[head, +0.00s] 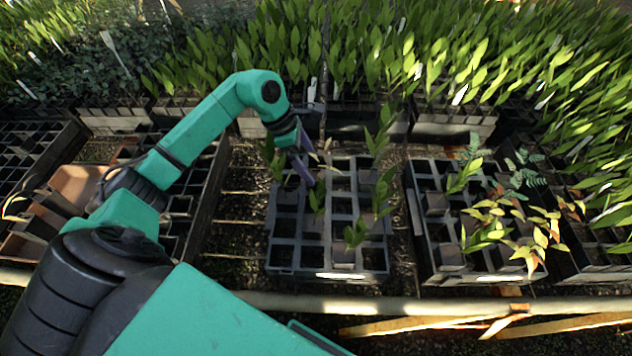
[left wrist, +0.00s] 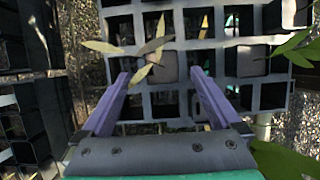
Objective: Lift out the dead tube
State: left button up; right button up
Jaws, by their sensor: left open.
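The dead tube (left wrist: 162,68) is a square tube with brown soil and a few dry, tan-yellow leaves, sitting in a cell of the grey tray (left wrist: 140,24). In the head view its withered leaves (head: 325,158) show at the back of the middle tray (head: 328,275), partly behind my gripper. My left gripper (head: 303,168) is over that tray, pointing down. In the left wrist view its two purple fingers (left wrist: 162,82) are spread apart, with the dead tube beyond and between them and nothing held. Whether the fingers reach the tube's sides is unclear. My right gripper is out of view.
Several green-leaved tubes stand in the middle tray, one with leaves (head: 382,190) at its right side; many cells are empty. A right tray (head: 480,277) holds green and yellowing plants. Dense green plants fill the back. A pale rail (head: 400,305) runs along the front.

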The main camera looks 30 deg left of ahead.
aim_at(316, 173)
pick_arm(q)
jog(key=p+x, duration=0.1)
jog(key=x, duration=0.3)
jog(key=shift+s+d+f+p, duration=0.1)
jog(key=shift+s+d+p, duration=0.05)
jog(key=shift+p, duration=0.2)
jog(key=shift+f, duration=0.3)
grip_shut()
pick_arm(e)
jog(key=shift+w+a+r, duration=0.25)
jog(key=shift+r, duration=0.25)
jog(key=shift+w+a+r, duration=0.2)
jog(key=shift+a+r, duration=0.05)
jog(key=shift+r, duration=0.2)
pick_arm(q)
jog(key=shift+r, duration=0.1)
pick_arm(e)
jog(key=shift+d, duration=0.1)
